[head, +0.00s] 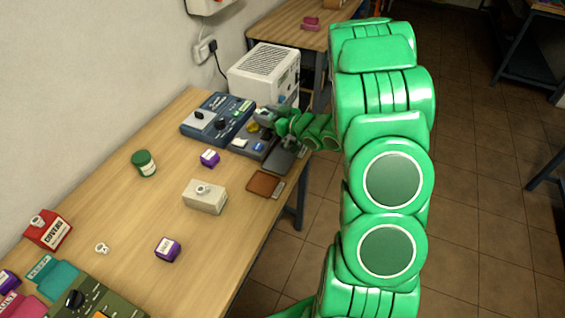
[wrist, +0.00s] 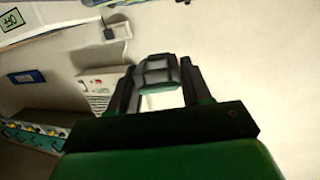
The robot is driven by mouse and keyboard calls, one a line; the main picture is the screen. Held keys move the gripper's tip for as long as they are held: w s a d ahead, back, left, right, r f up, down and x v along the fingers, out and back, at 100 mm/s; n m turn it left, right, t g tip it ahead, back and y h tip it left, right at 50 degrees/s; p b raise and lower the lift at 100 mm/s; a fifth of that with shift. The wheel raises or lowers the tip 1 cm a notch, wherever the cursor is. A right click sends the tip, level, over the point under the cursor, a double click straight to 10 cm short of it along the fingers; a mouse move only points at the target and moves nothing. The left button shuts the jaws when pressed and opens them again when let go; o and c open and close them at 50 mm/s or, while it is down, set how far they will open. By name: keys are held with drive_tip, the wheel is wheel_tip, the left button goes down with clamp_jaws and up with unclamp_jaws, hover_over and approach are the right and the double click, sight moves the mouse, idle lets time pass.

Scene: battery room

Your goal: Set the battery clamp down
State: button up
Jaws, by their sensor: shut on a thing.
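My gripper (wrist: 160,88) is shut on a dark grey block-like thing, which I take to be the battery clamp (wrist: 158,73). It sits between the two black fingertips in the wrist view. In the head view my gripper (head: 272,118) is at the far end of the wooden bench, by the grey device with a yellow knob (head: 240,143). The clamp is small and partly hidden there. I cannot tell whether it touches anything below it.
A blue meter box (head: 203,117) and a white vented unit (head: 262,75) stand close to my gripper. A dark pad (head: 283,160) and a brown pad (head: 263,183) lie near the bench edge.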

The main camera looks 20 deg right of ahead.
sight(284, 163)
drive_tip(key=s+d+f+n+g+y, duration=0.2)
drive_tip(key=s, duration=0.7)
drive_tip(key=shift+s+d+n+y, duration=0.2)
drive_tip(key=shift+s+n+y, duration=0.1)
drive_tip(key=shift+y, duration=0.1)
drive_tip(key=shift+f, duration=0.25)
drive_tip(key=shift+f, duration=4.7)
drive_tip(key=shift+f, duration=0.15)
drive_tip(key=o, duration=1.1)
drive_tip(key=v, duration=0.7)
drive_tip(key=shift+s+d+r, duration=0.2)
drive_tip(key=shift+d+r, duration=0.05)
drive_tip(key=shift+r, duration=0.1)
